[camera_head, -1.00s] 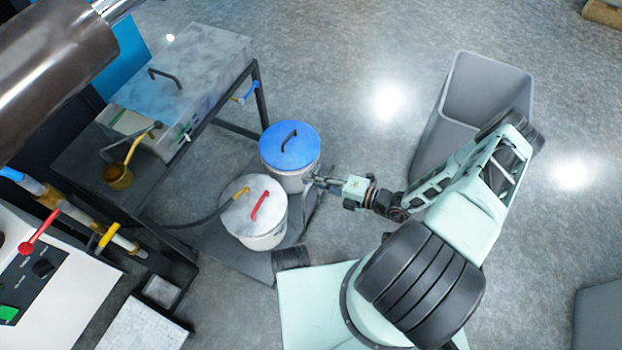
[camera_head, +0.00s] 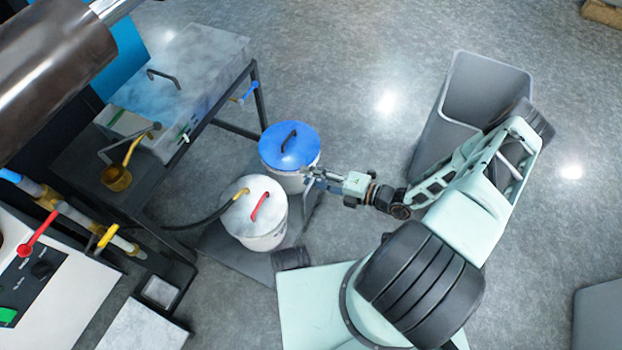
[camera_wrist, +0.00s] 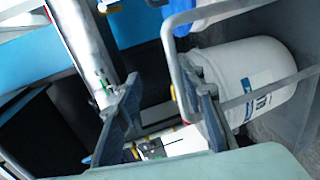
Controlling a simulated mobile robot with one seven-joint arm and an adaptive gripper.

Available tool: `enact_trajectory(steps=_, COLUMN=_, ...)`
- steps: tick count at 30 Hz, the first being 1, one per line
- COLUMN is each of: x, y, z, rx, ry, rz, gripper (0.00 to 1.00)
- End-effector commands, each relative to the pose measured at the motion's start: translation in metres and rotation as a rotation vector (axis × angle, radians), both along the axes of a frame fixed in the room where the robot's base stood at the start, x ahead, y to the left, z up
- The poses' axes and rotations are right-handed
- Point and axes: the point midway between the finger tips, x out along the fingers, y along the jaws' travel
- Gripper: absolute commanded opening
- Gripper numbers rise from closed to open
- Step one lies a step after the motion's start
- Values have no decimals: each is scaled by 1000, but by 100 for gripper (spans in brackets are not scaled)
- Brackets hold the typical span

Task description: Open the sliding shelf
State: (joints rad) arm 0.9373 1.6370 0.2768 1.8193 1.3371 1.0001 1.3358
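The sliding shelf (camera_head: 225,248) is a dark grey plate low over the floor, bearing a white bucket with a blue lid (camera_head: 290,146) and a white bucket with a white lid and red handle (camera_head: 256,225). My gripper (camera_head: 311,183) is at the shelf's right side, just right of the blue-lidded bucket. In the wrist view my gripper (camera_wrist: 165,105) has its two fingers wide apart. A grey bent metal bar (camera_wrist: 168,45), apparently the shelf's handle, passes between them, close to the right finger. I cannot tell whether they touch. A white bucket (camera_wrist: 250,80) stands behind the bar.
A dark frame table (camera_head: 258,95) with a grey lidded box (camera_head: 185,75) stands at the upper left. A hose (camera_head: 190,222) runs to the white-lidded bucket. A grey open bin (camera_head: 480,95) stands at the right behind my arm. The floor at the upper middle is clear.

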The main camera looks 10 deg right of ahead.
Motion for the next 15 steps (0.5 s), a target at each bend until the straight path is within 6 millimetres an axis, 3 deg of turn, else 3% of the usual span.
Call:
enact_trajectory(steps=2, x=3, y=1, z=24, rx=17, ry=-16, rz=0, gripper=25)
enact_trajectory(steps=7, x=4, y=3, z=56, rx=20, ry=-20, rz=2, gripper=60)
enact_trajectory(steps=9, x=3, y=2, z=66, rx=21, ry=-22, rz=2, gripper=68)
enact_trajectory(steps=14, x=3, y=3, z=82, rx=21, ry=-21, rz=3, gripper=76)
enact_trajectory(steps=15, x=3, y=3, z=83, rx=19, ry=-19, rz=3, gripper=63)
